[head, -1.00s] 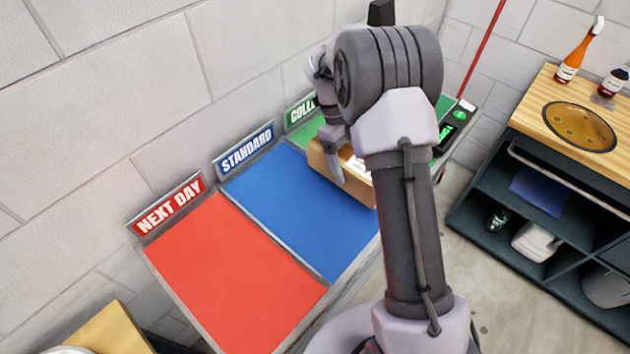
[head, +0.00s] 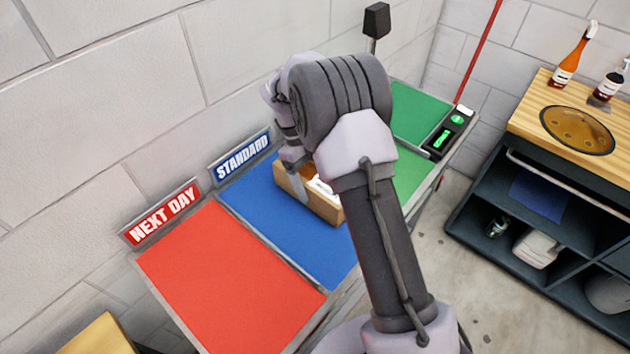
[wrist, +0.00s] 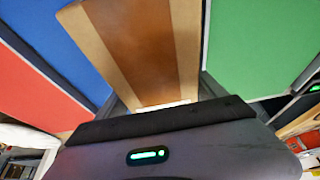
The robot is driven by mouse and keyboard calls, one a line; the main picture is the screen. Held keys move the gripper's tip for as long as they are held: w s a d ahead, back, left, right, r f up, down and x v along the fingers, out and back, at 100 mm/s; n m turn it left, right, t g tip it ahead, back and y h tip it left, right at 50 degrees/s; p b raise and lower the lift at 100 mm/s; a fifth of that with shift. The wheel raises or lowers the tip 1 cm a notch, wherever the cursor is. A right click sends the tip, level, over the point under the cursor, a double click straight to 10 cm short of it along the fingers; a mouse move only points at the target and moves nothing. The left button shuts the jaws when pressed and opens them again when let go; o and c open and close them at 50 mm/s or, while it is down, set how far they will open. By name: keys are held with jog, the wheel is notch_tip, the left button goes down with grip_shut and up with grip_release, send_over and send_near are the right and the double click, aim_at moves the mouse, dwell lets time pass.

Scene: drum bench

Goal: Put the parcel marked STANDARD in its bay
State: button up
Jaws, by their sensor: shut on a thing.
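A brown cardboard parcel (head: 318,196) with a white label is over the right part of the blue STANDARD bay (head: 290,236), near its border with the green bay. I cannot tell whether it touches the bay surface. My gripper (head: 297,178) is shut on the parcel, with one finger showing down its near side; my arm hides the rest. In the wrist view the parcel (wrist: 148,50) shows a darker brown tape band, with blue to its left and green to its right. The blue STANDARD sign (head: 242,156) stands at the bay's back edge. The writing on the parcel is not readable.
The red bay (head: 228,275) with its NEXT DAY sign (head: 160,212) is to the left and empty. The green bay (head: 420,112) is to the right, partly behind my arm, with a black scale display (head: 447,135) beside it. A wooden-topped shelf unit (head: 535,100) stands at far right.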

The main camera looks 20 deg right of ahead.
jog(key=o, duration=2)
jog(key=shift+f, duration=0.1)
jog(key=shift+o, duration=0.2)
